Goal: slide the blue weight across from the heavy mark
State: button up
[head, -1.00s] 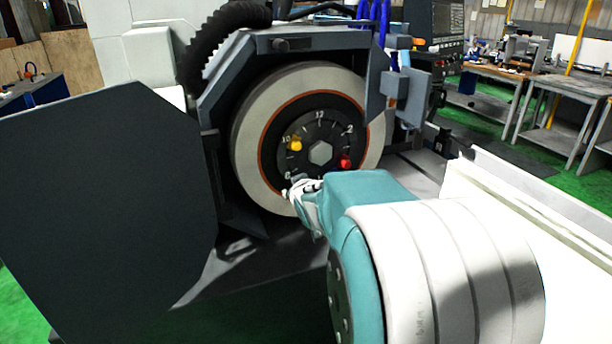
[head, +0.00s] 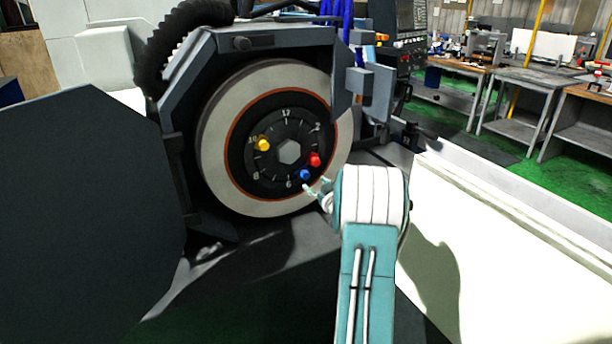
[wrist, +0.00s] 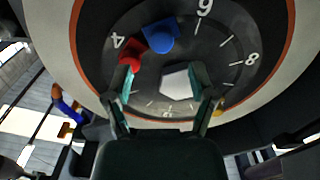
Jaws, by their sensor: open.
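The blue weight (head: 304,175) sits on the dark numbered dial (head: 265,176) of the grinding wheel, about at the 5 position. The red weight (head: 315,160) is close beside it, near 4. The yellow weight (head: 263,144) is across the dial near 10. In the wrist view the blue weight (wrist: 160,36) nearly touches the red weight (wrist: 131,50), beyond my fingertips. My gripper (head: 318,188) is at the wheel's lower right in the head view. It is open and empty, its fingers (wrist: 162,78) apart over the dial. I cannot make out a heavy mark.
The pale grinding wheel (head: 219,165) surrounds the dial, inside a grey guard (head: 185,100). A dark panel (head: 80,200) stands at left. A grey bracket (head: 370,92) juts out at right. A white machine ledge (head: 480,240) lies at lower right.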

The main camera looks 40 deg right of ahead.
aim_at(306, 176)
jog(key=x, duration=0.5)
jog(key=shift+w+a, duration=0.1)
jog(key=shift+w, duration=0.25)
jog(key=shift+w+d, duration=0.5)
jog(key=shift+w, duration=0.05)
jog(key=shift+a, duration=0.1)
jog(key=shift+a, duration=0.1)
jog(key=shift+a, duration=0.1)
grip_shut()
